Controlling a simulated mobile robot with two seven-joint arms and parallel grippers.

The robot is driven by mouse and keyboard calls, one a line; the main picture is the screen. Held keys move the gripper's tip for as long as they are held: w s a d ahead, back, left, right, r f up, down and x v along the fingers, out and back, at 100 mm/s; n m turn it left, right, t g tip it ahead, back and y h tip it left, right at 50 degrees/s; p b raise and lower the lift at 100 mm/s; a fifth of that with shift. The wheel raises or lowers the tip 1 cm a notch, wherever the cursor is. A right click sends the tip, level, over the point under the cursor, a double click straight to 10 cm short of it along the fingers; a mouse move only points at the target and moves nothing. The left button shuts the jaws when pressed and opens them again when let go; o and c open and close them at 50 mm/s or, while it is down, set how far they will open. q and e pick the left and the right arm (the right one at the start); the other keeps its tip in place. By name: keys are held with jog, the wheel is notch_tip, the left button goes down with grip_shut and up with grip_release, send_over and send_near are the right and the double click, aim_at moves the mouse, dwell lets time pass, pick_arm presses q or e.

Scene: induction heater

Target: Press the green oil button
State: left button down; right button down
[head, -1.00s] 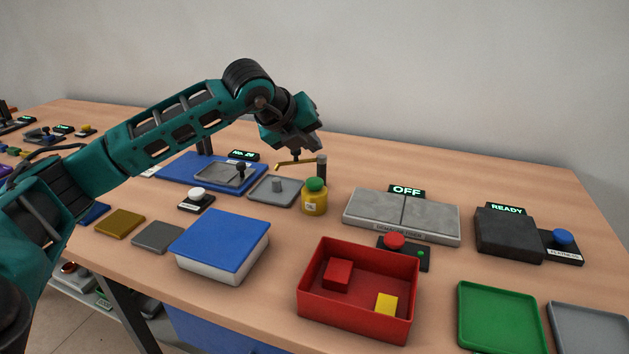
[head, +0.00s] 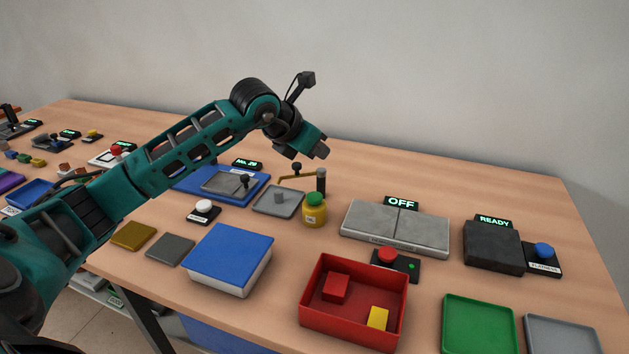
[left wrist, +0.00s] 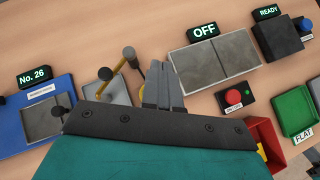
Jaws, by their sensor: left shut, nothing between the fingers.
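A yellow oil pot with a green button (head: 314,199) on top stands in the middle of the table in the head view. My right gripper is not in view.
A grey heater plate (head: 396,228) under an OFF sign lies to the right. A blue-lidded box (head: 229,254) and a red bin (head: 352,325) stand in front.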

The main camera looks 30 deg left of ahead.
aim_at(312, 198)
pick_arm(q)
jog(key=m+p, duration=0.1)
jog(key=m, duration=0.1)
jog(key=m+p, duration=0.2)
jog(key=m, duration=0.1)
jog(key=a+r+m+p, duration=0.1)
jog(key=m+p, duration=0.1)
jog(key=shift+s+m, duration=0.35)
jog(key=shift+m, duration=0.05)
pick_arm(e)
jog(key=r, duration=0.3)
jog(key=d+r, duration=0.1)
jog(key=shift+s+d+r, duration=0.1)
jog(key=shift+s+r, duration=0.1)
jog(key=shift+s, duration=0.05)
pick_arm(q)
jog(key=shift+f, duration=0.15)
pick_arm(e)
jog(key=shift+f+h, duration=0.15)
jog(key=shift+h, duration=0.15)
